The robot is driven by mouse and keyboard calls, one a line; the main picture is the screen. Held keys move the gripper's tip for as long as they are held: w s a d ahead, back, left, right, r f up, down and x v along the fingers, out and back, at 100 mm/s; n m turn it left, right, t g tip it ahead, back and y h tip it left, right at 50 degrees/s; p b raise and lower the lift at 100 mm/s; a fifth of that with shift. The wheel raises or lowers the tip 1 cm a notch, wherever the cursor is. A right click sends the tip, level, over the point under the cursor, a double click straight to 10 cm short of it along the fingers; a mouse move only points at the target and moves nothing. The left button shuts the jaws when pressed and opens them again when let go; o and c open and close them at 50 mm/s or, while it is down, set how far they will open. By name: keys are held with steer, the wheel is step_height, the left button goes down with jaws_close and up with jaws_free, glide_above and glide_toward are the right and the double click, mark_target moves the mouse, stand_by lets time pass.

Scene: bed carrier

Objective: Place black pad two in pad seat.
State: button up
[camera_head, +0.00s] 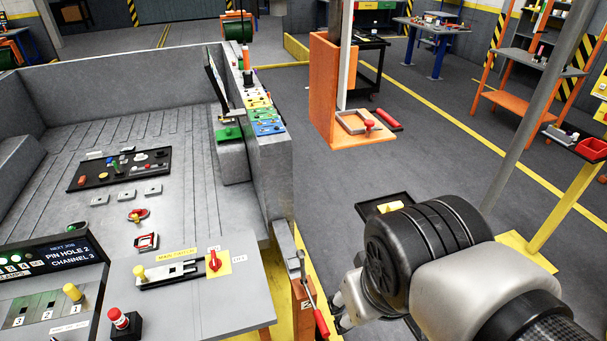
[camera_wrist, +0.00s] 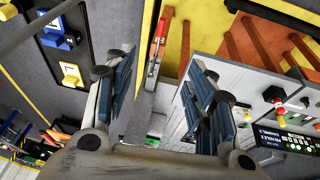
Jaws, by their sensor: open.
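I cannot make out black pad two for certain in either view. In the head view a black tray (camera_head: 130,175) on the grey bed holds several small parts, some dark, too small to tell apart. Small pale plates with dark centres (camera_head: 153,190) lie in a row just in front of the tray. I cannot tell whether one of them is the pad seat. My gripper (camera_wrist: 160,95) is open with its blue-padded fingers wide apart and nothing held between them. In the head view it is largely hidden behind my wrist, right of the bed and away from the tray.
A red-handled lever (camera_head: 318,310) stands at the bed's front right corner, close to my gripper; its handle also shows in the wrist view (camera_wrist: 156,48). A grey control panel (camera_head: 215,300) is at the front. An orange stand (camera_head: 325,95) is behind; grey floor lies between.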

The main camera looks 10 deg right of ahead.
steer(key=shift+o, duration=0.5)
steer(key=shift+a+r+m+t+y, duration=0.3)
steer(key=shift+a+r+t+y, duration=0.1)
steer(key=shift+a+r+t, duration=0.25)
steer(key=w+d+f+n+g+h, duration=0.7)
steer(key=d+f+n+g+h, duration=0.1)
steer(key=f+n+h, duration=0.15)
steer(key=w+f+n+t+h+b, duration=0.1)
steer(key=w+f+n+t+h, duration=0.3)
steer(key=w+f+n+h, duration=0.5)
steer(key=d+f+b, duration=0.1)
steer(key=d, duration=0.4)
steer(key=w+d+f+y+b, duration=0.1)
steer(key=d+f, duration=0.1)
steer(key=d, duration=0.4)
steer(key=d+f+y+b, duration=0.1)
steer(key=d+f+b, duration=0.1)
steer(key=d, duration=0.4)
steer(key=shift+w+d+f, duration=0.1)
steer(key=shift+w+f, duration=0.15)
steer(key=shift+c, duration=0.3)
